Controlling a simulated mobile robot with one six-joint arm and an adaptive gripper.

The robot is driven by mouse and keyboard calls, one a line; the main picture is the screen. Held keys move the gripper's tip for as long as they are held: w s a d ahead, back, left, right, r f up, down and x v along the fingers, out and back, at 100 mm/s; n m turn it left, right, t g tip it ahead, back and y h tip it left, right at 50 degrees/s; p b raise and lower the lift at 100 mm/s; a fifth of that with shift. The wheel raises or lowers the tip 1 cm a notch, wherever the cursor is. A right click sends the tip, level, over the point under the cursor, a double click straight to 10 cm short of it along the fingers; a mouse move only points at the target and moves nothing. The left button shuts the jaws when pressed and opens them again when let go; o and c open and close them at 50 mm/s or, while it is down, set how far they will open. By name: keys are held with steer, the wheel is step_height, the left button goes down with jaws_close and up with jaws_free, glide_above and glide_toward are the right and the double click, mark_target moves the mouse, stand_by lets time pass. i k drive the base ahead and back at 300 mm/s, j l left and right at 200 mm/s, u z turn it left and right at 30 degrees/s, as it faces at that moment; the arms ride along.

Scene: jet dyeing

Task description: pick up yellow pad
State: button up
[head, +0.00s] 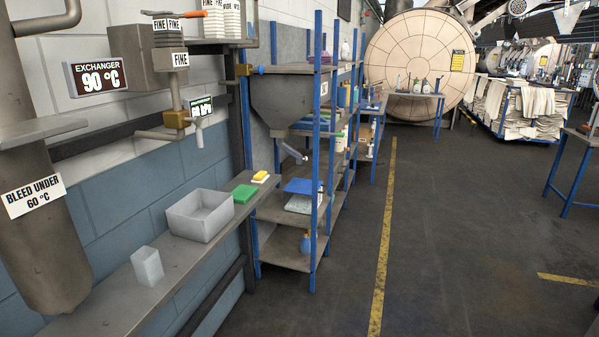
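A small yellow pad (261,176) lies near the far end of the narrow grey ledge (166,262) along the left wall. A pale layer shows along its edge. A larger green pad (246,193) lies just in front of it on the same ledge, a little to the left. My gripper is not in view, so its state does not show. Nothing is seen touching the yellow pad.
A grey open bin (201,215) and a small whitish container (147,266) stand on the ledge. A blue-posted shelf rack (316,150) stands just beyond it. A vertical pipe (45,230) is at left. The floor (450,230) at right is clear.

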mark_target(260, 177)
steer(key=i+l, duration=0.15)
steer(key=i, duration=1.95)
steer(key=i+l+u, duration=0.1)
steer(key=i+u, duration=0.3)
steer(key=i, duration=0.15)
steer(key=i+l+u, duration=0.25)
steer(key=i+u, duration=0.2)
steer(key=i+l+u, duration=0.4)
steer(key=i, duration=0.15)
